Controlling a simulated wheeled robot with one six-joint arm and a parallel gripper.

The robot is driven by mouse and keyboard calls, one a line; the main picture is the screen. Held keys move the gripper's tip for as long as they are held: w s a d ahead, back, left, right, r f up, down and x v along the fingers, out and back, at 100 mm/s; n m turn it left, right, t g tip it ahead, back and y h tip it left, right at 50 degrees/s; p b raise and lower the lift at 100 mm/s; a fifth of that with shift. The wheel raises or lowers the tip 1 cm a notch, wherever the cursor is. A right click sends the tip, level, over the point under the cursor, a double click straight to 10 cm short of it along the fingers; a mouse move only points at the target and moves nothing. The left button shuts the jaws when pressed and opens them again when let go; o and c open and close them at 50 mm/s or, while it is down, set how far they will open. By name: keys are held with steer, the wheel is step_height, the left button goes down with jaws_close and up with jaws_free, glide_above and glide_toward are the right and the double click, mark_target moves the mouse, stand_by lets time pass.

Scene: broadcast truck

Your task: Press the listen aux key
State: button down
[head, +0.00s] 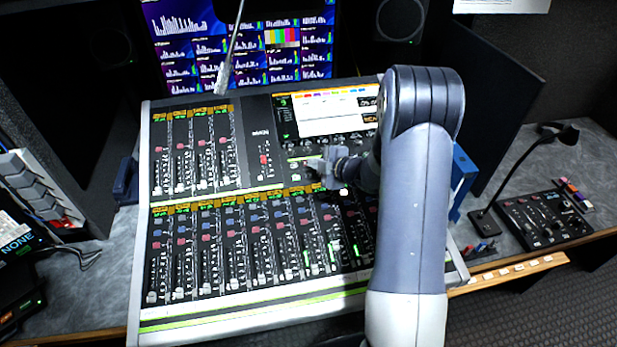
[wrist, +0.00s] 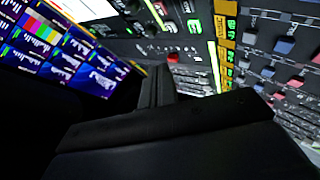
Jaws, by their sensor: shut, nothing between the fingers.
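The mixing console (head: 240,312) fills the middle of the head view, with fader strips in two banks and a lit screen (head: 328,112) at its upper right. My gripper (head: 322,168) is shut and empty over the console, below the screen and near the strip between the banks. My arm covers the console's right part. In the wrist view my gripper (wrist: 160,80) points at the panel, close to a red button (wrist: 173,58) and a row of pale keys (wrist: 165,48). I cannot read any key's label, so I cannot tell which is the listen aux key. Contact is not clear.
A monitor wall (head: 245,45) stands behind the console. A speaker (head: 400,18) is at the back, and a dark panel stands at the left. A small control box (head: 545,218) and a gooseneck lamp (head: 560,135) are on the right desk.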

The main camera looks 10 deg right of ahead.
steer(key=w+f+b, duration=0.1)
steer(key=f, duration=0.1)
steer(key=f+b, duration=0.1)
steer(key=f, duration=0.1)
steer(key=w+f+b, duration=0.1)
steer(key=f, duration=0.1)
steer(key=shift+w+f+b, duration=0.15)
steer(key=shift+w+b, duration=0.15)
steer(key=shift+b, duration=0.1)
stand_by(1.7)
steer(key=shift+w+f+b, duration=0.2)
steer(key=shift+f+b, duration=0.15)
steer(key=shift+b, duration=0.05)
steer(key=shift+w+f+b, duration=0.15)
steer(key=shift+f+b, duration=0.25)
stand_by(0.5)
steer(key=shift+r, duration=0.1)
steer(key=shift+s+r+p, duration=0.35)
steer(key=shift+r+p, duration=0.05)
steer(key=shift+r, duration=0.25)
steer(key=shift+r, duration=0.1)
steer(key=shift+s+r+p, duration=0.3)
steer(key=shift+r+p, duration=0.15)
steer(key=shift+r, duration=0.3)
steer(key=shift+s+r+p, duration=0.35)
steer(key=shift+r+p, duration=0.1)
steer(key=shift+r, duration=0.3)
steer(key=shift+s+r+p, duration=0.3)
steer(key=shift+r+p, duration=0.15)
steer(key=shift+r, duration=0.3)
